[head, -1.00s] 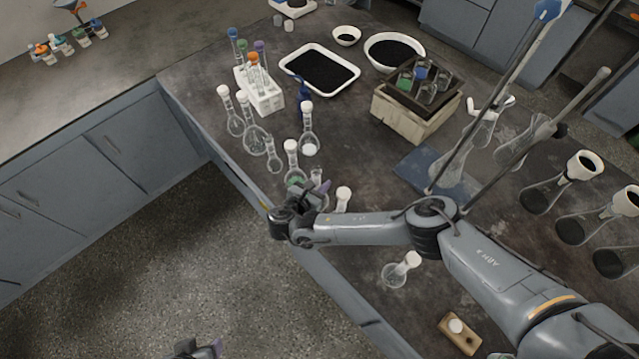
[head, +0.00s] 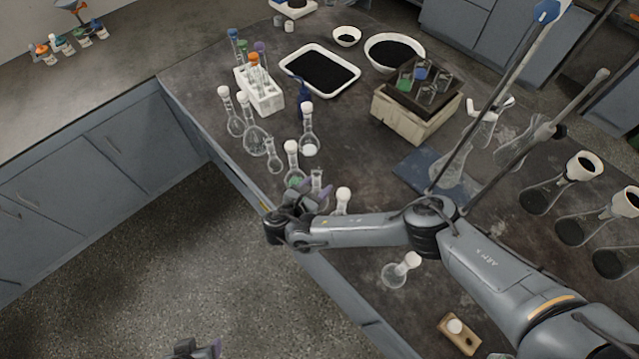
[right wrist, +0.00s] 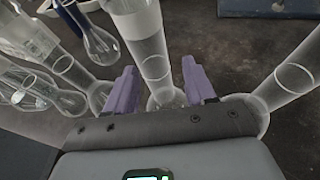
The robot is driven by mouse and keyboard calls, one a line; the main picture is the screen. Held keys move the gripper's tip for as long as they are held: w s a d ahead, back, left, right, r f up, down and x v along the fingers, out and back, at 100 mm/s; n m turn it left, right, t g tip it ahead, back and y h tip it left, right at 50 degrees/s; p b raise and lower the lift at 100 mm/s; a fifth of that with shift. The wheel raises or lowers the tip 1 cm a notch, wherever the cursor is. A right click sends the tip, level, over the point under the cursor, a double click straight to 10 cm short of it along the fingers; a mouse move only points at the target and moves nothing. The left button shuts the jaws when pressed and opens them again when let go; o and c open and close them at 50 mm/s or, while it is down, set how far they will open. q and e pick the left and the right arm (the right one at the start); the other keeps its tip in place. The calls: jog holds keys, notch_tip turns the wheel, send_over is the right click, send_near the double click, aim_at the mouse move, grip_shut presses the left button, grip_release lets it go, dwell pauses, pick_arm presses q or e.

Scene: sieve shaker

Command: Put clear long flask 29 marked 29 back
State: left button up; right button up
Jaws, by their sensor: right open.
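My right gripper (head: 318,190) is at the near edge of the bench, low among the flasks. In the right wrist view its two purple fingers (right wrist: 160,88) are open, one on either side of a clear long-necked flask (right wrist: 153,50). A gap shows between this flask and each finger. I cannot read a number 29 on any flask. My left gripper (head: 195,348) is at the bottom edge, partly cut off, away from the bench.
A white-stoppered flask (head: 292,165) stands just left of the gripper, another (head: 343,197) to its right. Several more flasks (head: 252,135) stand up-left. A stoppered flask (head: 397,272) lies tilted nearer me. A white tube rack (head: 262,98) and a black-filled tray (head: 320,70) stand farther back.

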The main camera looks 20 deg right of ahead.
jog(key=v, duration=1)
jog(key=shift+s, duration=0.15)
